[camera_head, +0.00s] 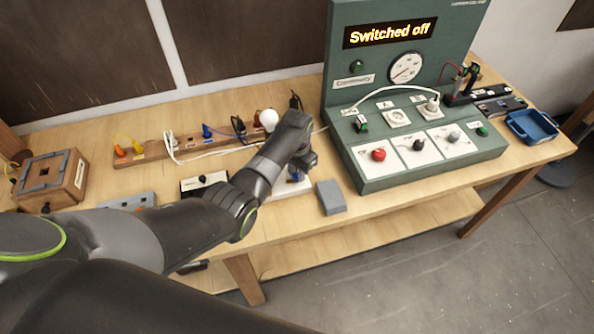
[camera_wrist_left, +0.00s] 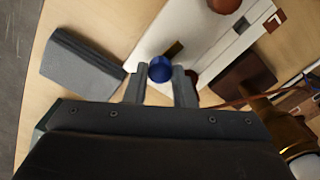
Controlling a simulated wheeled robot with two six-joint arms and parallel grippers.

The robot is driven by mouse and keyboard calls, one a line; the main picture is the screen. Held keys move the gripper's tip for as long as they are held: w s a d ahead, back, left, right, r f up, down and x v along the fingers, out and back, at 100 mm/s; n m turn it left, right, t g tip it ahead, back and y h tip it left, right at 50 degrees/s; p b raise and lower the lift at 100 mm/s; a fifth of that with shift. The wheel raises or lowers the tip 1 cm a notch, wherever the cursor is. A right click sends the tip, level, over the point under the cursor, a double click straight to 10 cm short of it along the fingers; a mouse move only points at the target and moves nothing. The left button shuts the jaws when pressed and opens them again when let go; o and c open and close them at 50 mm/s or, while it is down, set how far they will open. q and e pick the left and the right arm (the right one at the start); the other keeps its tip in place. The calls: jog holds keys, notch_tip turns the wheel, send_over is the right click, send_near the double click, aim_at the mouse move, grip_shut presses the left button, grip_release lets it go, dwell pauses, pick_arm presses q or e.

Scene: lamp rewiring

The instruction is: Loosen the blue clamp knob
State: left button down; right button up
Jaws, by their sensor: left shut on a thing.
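The blue clamp knob (camera_wrist_left: 160,68) shows in the left wrist view between my left gripper's fingertips, over a white plate (camera_wrist_left: 150,42). My left gripper (camera_wrist_left: 161,75) is shut on the knob. In the head view my left gripper (camera_head: 297,173) reaches down to the white plate (camera_head: 291,190) near the table's front edge. Only a bit of blue shows under it there, and the wrist hides most of the plate. My right gripper is not in view.
A grey block (camera_head: 331,197) lies just right of the plate. The green test panel (camera_head: 432,178) stands further right, its display reading "Switched off". A wooden strip (camera_head: 185,147) with coloured pieces and a white cord lies behind my arm. A blue tray (camera_head: 532,127) stands far right.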

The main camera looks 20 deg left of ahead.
pick_arm(q)
jog(key=n, duration=0.5)
jog(key=shift+n, duration=0.3)
jog(key=n, duration=1.3)
jog(key=shift+n, duration=0.4)
jog(key=c, duration=1.2)
grip_release()
